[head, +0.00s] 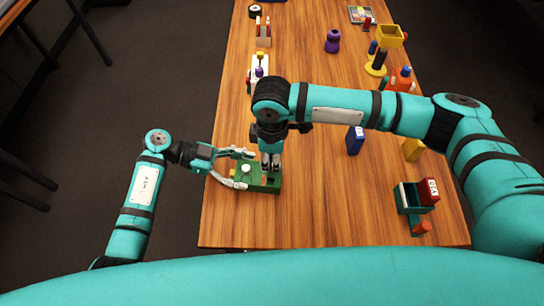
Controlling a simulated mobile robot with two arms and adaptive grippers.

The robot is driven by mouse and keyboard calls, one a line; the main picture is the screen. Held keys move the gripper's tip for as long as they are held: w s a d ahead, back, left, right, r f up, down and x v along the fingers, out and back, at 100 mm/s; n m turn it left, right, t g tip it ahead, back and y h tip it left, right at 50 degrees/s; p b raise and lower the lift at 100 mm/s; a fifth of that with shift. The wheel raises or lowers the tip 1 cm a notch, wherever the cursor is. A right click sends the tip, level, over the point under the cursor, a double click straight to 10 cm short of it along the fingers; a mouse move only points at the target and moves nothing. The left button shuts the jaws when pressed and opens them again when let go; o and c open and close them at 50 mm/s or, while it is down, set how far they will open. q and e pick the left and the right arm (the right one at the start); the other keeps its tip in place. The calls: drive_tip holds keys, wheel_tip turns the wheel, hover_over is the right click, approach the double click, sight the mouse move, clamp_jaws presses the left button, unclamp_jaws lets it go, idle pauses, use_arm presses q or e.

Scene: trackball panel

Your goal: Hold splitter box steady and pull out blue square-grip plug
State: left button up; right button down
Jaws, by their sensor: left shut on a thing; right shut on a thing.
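The splitter box (270,188) is a green block lying on the wooden table near its front left edge. My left gripper (246,170) comes in from the left and is shut on the box, with one finger on its far side and one on its near side. A small pale knob shows between these fingers. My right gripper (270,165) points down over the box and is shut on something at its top. The blue square-grip plug is not clearly visible; the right fingers and wrist cover that spot.
A blue block (354,140) stands right of the box. A dark green bin (410,198) with a red box (429,190) stands at the front right. The table between box and bin is clear.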

drive_tip(key=shift+r, duration=0.3)
drive_tip(key=shift+r, duration=1.05)
drive_tip(key=shift+r, duration=0.1)
drive_tip(key=shift+r, duration=2.65)
